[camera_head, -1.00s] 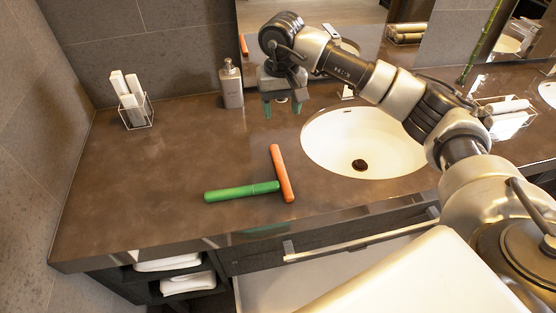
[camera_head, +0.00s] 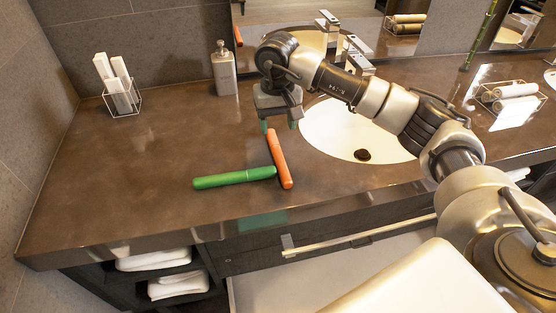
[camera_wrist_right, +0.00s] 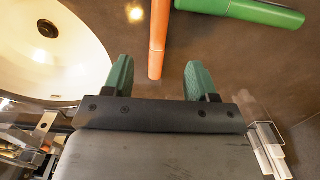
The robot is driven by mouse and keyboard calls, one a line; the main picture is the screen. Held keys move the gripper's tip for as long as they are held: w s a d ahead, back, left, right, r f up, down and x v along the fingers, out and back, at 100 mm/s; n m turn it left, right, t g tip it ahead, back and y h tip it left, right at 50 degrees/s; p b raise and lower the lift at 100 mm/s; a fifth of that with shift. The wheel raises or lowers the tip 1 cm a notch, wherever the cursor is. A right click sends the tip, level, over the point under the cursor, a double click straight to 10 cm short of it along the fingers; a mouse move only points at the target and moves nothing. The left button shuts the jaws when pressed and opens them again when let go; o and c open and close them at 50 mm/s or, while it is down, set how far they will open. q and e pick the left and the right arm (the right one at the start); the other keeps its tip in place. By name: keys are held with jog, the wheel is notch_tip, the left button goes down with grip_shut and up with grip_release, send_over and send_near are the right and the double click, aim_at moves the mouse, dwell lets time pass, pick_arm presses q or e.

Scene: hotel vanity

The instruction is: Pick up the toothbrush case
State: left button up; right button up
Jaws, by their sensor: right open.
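Two slim rod-shaped cases lie on the brown counter, and I cannot tell which is the toothbrush case. The green one (camera_head: 232,178) lies roughly left to right, its right end close to the orange one (camera_head: 281,162), which lies roughly front to back. My right gripper (camera_head: 279,126) is open and empty, with green fingertips pointing down by the orange case's far end. In the right wrist view the orange case's end (camera_wrist_right: 157,45) shows between the open fingertips (camera_wrist_right: 160,68). The green case (camera_wrist_right: 250,11) is at the top of that view. My left gripper is out of view.
The sink basin (camera_head: 350,132) is just right of the cases and gripper. A soap dispenser (camera_head: 223,68) and a wire holder with white items (camera_head: 122,100) stand at the back left. The counter left of the green case is clear. An open drawer (camera_head: 270,290) is below.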

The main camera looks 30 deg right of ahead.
send_over(279, 154)
jog(key=f, duration=0.4)
jog(key=shift+w+p, duration=0.25)
jog(key=shift+p, duration=0.05)
jog(key=f, duration=0.1)
jog(key=f+p, duration=0.1)
jog(key=f, duration=0.2)
jog(key=shift+s+f+p, duration=0.2)
jog(key=shift+s+p, duration=0.05)
jog(key=shift+p, duration=0.05)
jog(key=shift+f, duration=0.45)
grip_shut()
jog(key=shift+r, duration=0.15)
